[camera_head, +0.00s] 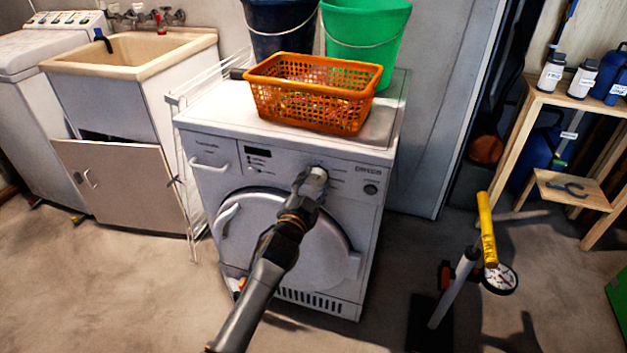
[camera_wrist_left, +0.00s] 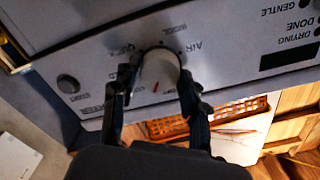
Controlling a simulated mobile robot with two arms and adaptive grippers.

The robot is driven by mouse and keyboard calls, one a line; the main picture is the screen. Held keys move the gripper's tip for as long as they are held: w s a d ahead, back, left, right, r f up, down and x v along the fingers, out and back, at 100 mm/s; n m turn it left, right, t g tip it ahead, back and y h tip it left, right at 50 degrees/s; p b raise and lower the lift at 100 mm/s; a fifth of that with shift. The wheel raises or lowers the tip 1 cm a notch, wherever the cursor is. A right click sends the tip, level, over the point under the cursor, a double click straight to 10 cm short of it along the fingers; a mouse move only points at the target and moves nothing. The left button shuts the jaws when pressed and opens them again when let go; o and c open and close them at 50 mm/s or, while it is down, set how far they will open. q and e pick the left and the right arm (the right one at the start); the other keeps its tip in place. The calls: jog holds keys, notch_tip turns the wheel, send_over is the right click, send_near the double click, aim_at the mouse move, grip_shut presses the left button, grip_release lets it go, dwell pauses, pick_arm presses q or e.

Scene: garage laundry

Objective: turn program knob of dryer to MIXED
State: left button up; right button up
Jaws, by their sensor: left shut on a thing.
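The dryer (camera_head: 222,178) is a white front loader with its round door shut. My left gripper (camera_head: 313,180) reaches up to the control panel and covers most of the program knob in the head view. In the left wrist view, the pale round program knob (camera_wrist_left: 158,68) sits between the two fingers of my left gripper (camera_wrist_left: 157,78), which is shut on it. A red pointer mark shows on the knob near its lower edge in that view. Labels ring the knob, upside down; AIR is readable, but I cannot make out MIXED. My right gripper is out of view.
An orange basket (camera_head: 300,95), a dark bucket (camera_head: 280,25) and a green bucket (camera_head: 365,40) stand on the dryer. A wire rack (camera_head: 183,140) is beside its left side. A gauge pump (camera_head: 490,250) stands at right. Bare floor lies in front.

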pick_arm(q)
jog(key=m, duration=0.5)
jog(key=shift+m+p, duration=0.3)
jog(key=shift+m, duration=0.1)
jog(key=m, duration=0.5)
jog(key=shift+m, duration=1)
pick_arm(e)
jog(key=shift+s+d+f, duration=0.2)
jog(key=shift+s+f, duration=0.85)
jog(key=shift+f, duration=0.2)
pick_arm(q)
jog(key=o, duration=1.2)
jog(key=shift+c, duration=0.2)
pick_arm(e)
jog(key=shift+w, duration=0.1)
